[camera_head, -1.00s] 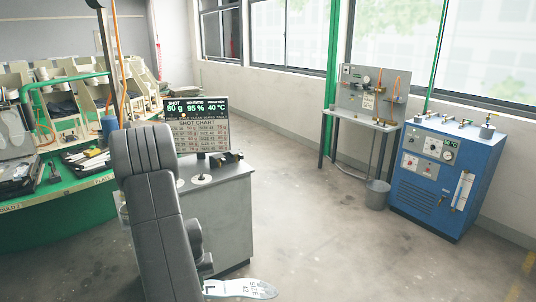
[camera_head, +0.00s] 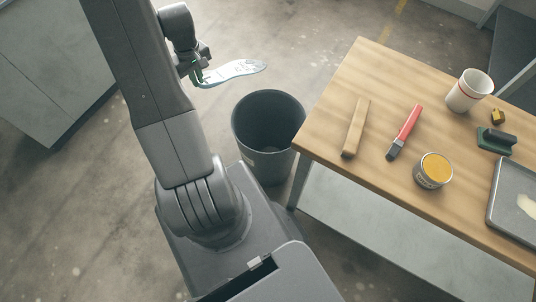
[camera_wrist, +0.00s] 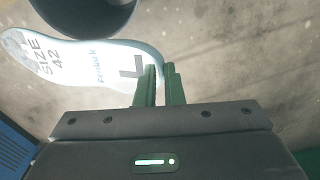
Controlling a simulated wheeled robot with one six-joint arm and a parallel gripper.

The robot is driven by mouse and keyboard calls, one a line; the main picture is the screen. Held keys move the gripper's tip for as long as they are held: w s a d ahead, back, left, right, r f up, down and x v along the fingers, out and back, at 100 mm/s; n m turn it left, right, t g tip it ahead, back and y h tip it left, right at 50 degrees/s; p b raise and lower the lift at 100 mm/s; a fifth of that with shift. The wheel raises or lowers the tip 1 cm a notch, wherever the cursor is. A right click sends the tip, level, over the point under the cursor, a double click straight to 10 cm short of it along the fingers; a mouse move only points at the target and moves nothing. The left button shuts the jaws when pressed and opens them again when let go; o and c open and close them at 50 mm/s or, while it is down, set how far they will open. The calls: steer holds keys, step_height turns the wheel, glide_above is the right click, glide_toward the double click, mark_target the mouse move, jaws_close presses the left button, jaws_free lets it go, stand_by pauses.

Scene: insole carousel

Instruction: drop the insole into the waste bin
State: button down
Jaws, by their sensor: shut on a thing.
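The insole (camera_head: 234,72) is pale and flat, held out to the right of my gripper (camera_head: 194,76) in the head view. My gripper is shut on one end of it. In the wrist view the insole (camera_wrist: 80,62) shows the print "SIZE 42" and a large "L", with the green fingers (camera_wrist: 160,85) pinching its edge. The waste bin (camera_head: 268,128) is a dark grey round bin on the floor, open at the top, and looks empty. The insole appears just behind the bin's far rim in the head view. The bin's rim (camera_wrist: 85,30) also shows in the wrist view, beyond the insole.
A wooden table (camera_head: 330,110) stands right of the bin, its corner close to the rim. It holds a wooden stick (camera_head: 356,128), a red-handled brush (camera_head: 404,132), a tin (camera_head: 433,172), a mug (camera_head: 468,92) and a tray (camera_head: 512,200). Floor is clear behind the bin.

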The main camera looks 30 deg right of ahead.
steer(key=s+d+f+n+b, duration=0.1)
steer(key=s+d+f+b, duration=0.4)
steer(key=f+b, duration=0.4)
steer(key=s+d+f+n+b, duration=0.1)
steer(key=s+d+f+b, duration=0.4)
steer(key=f+b, duration=0.5)
steer(key=shift+s+d+f+n, duration=0.15)
steer(key=shift+s+d+n, duration=0.25)
steer(key=shift+s, duration=0.15)
steer(key=c, duration=1.5)
jaws_free()
steer(key=shift+o, duration=0.2)
step_height(320, 180, up, 14)
steer(key=p, duration=0.3)
steer(key=shift+f, duration=0.1)
